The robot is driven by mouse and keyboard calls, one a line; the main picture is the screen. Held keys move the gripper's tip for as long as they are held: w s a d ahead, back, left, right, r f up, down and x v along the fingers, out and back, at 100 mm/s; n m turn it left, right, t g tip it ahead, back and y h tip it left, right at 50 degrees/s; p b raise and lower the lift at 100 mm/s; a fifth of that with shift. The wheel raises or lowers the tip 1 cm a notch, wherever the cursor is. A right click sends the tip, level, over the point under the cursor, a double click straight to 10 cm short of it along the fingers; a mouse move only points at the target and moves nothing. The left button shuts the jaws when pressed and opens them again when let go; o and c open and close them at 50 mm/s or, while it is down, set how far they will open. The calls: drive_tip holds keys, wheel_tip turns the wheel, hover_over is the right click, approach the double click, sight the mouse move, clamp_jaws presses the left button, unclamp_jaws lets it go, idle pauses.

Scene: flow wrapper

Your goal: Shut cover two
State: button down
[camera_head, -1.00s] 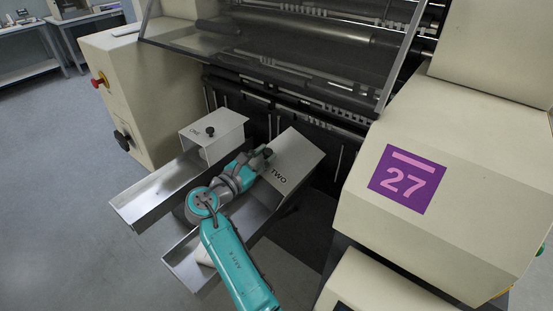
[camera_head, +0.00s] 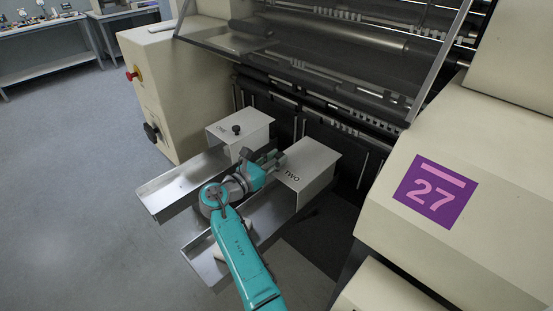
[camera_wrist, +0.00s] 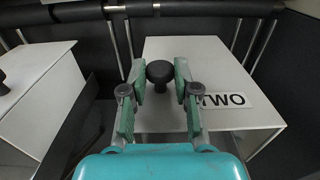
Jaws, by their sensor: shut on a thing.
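Cover two (camera_head: 312,160) is a pale box-shaped cover labelled TWO, over the rear part of the right-hand metal tray (camera_head: 203,262). The front of that tray is uncovered. Its black knob (camera_wrist: 159,70) stands on the cover's top in the wrist view. My gripper (camera_head: 274,157) is at the knob, with its two fingers on either side of it in the wrist view (camera_wrist: 160,80). The fingers are closed on the knob. In the head view my gripper hides the knob and part of the tray.
Cover one (camera_head: 250,122), with a black knob, sits on the neighbouring tray (camera_head: 180,185) to the left. A pale item (camera_head: 220,253) lies in the right-hand tray. The machine body with the purple 27 sign (camera_head: 436,191) stands right. Open floor (camera_head: 80,210) lies left.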

drive_tip(key=shift+a+f, duration=0.2)
drive_tip(key=shift+f, duration=0.15)
drive_tip(key=c, duration=0.9)
unclamp_jaws()
drive_tip(key=shift+a, duration=0.1)
drive_tip(key=shift+r, duration=0.1)
drive_tip(key=v, duration=1.2)
